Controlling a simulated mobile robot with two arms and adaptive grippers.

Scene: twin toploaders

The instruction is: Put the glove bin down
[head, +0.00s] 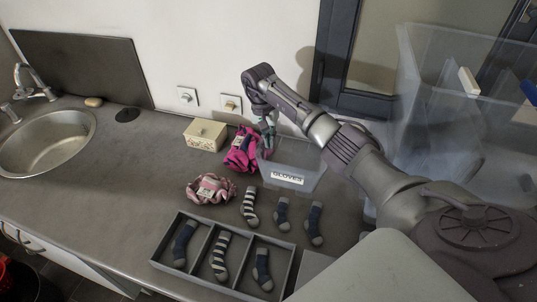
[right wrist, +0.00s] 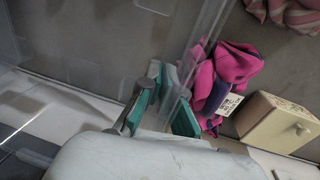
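The glove bin (head: 309,178) is a clear box with a GLOVES label, apparently resting on the counter beside the pink bundle. My right gripper (head: 268,138) points down at its back left edge. In the right wrist view the teal-padded fingers of my right gripper (right wrist: 163,110) stand apart, with the bin's clear wall (right wrist: 205,40) running between them. A gap shows between the left finger and the wall, so the gripper looks open. The far part of the bin is partly hidden by my right arm. My left gripper is not in view.
A pink bundle (head: 240,154) and a cream box (head: 204,136) are left of the bin. A striped bundle (head: 210,189), loose socks (head: 249,207) and a grey divided tray (head: 197,276) lie in front. A large clear tub (head: 440,80) is at right.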

